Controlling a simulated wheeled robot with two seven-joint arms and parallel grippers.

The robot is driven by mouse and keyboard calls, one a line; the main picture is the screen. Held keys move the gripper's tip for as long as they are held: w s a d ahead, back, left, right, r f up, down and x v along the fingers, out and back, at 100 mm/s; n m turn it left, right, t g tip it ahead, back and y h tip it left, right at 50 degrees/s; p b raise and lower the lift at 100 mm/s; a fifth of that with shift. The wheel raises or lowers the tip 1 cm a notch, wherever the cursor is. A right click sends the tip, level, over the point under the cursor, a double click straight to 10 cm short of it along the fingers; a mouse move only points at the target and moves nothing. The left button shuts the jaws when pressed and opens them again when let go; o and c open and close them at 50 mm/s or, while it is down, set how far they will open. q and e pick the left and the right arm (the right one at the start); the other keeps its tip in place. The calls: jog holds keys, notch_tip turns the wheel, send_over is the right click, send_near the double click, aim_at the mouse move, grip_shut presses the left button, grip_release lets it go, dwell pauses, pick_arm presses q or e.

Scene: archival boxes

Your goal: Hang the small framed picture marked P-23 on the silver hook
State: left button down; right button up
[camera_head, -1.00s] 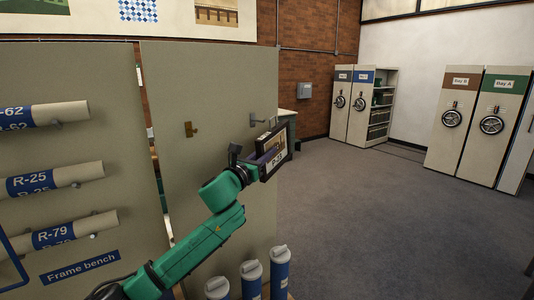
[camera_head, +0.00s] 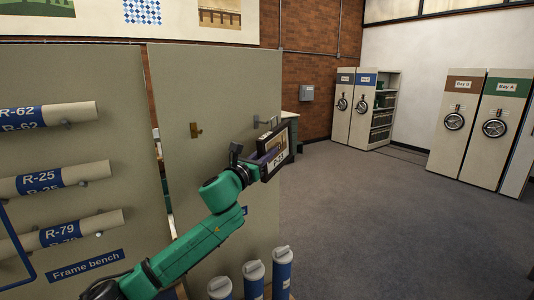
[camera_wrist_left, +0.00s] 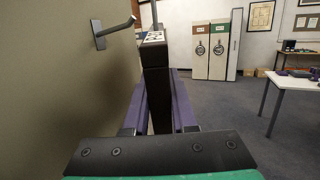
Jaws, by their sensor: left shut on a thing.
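The small framed picture (camera_head: 279,152), dark-rimmed with a white label, is held by my left gripper (camera_head: 260,161) in front of the right-hand grey panel. The label's marking is too small to read surely. The silver hook (camera_head: 263,121) sticks out of that panel just above and left of the picture. In the left wrist view the silver hook (camera_wrist_left: 114,31) is up and left of the frame's dark edge (camera_wrist_left: 156,88), with a gap between them. The purple fingers of my left gripper (camera_wrist_left: 157,112) are shut on the frame from both sides. My right gripper is not in view.
A brass hook (camera_head: 196,130) sits left of the silver one on the same panel (camera_head: 215,90). Labelled rolls (camera_head: 50,180) hang on the left panel. Several capped tubes (camera_head: 254,280) stand below. Open carpet lies to the right. A white table (camera_wrist_left: 297,82) shows in the wrist view.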

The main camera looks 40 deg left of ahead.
pick_arm(q)
jog(key=shift+w+a, duration=0.15)
jog(key=shift+a, duration=0.3)
jog(key=shift+w+a, duration=0.15)
jog(key=shift+a, duration=0.15)
jog(key=shift+w+a, duration=0.2)
jog(key=shift+a, duration=0.3)
jog(key=shift+w+a+p, duration=0.2)
jog(key=shift+a+p, duration=0.15)
jog(key=shift+a, duration=0.55)
jog(key=shift+f+b, duration=0.7)
jog(key=shift+b, duration=0.15)
dwell(0.8)
dwell(0.4)
jog(key=c, duration=0.6)
grip_release()
jog(key=shift+c, duration=0.2)
jog(key=shift+f, duration=0.1)
